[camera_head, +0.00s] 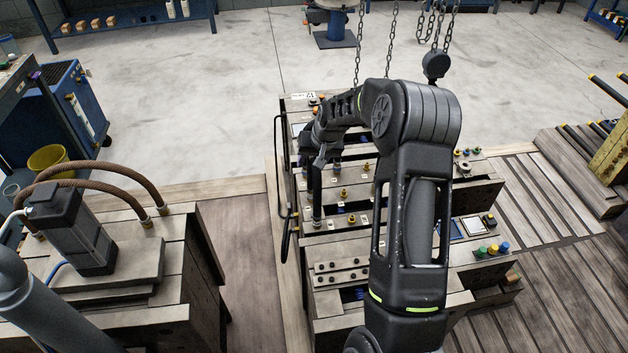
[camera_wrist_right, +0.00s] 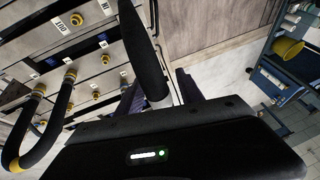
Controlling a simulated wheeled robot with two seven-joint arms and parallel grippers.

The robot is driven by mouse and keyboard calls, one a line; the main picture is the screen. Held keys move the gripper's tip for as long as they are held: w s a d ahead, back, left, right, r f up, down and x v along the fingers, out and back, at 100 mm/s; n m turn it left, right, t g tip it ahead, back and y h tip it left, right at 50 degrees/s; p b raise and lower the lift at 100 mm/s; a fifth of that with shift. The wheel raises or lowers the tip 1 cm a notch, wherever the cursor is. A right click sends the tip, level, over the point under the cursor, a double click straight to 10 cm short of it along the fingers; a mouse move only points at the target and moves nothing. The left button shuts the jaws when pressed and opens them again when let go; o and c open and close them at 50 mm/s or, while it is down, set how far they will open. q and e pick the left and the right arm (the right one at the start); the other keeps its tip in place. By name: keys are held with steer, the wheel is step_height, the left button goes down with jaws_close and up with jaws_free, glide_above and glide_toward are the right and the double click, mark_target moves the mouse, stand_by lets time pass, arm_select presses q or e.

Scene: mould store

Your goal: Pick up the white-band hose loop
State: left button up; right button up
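A thick black hose (camera_wrist_right: 146,45) with a pale white band (camera_wrist_right: 159,100) at its lower end runs between the fingers of my right gripper (camera_wrist_right: 160,92) in the right wrist view. The fingers stand on either side of the band and look open, with narrow gaps. The rest of the hose is hidden behind the gripper body. In the head view my right gripper (camera_head: 322,160) is over the left part of the mould, beside an upright black hose leg (camera_head: 316,190); my arm covers much of this area. My left gripper is not in view.
The mould (camera_head: 335,245) carries several fittings. Another black hose loop with yellow bands (camera_wrist_right: 38,150) is close by in the wrist view. A second mould with brown hoses (camera_head: 135,170) stands left. Chains (camera_head: 393,40) hang behind. Open floor (camera_head: 200,130) lies beyond.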

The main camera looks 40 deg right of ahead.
jaws_close()
stand_by(0.3)
stand_by(0.4)
steer(key=shift+w+r, duration=0.1)
steer(key=shift+r, duration=0.45)
step_height(320, 180, up, 9)
steer(key=shift+b, duration=0.5)
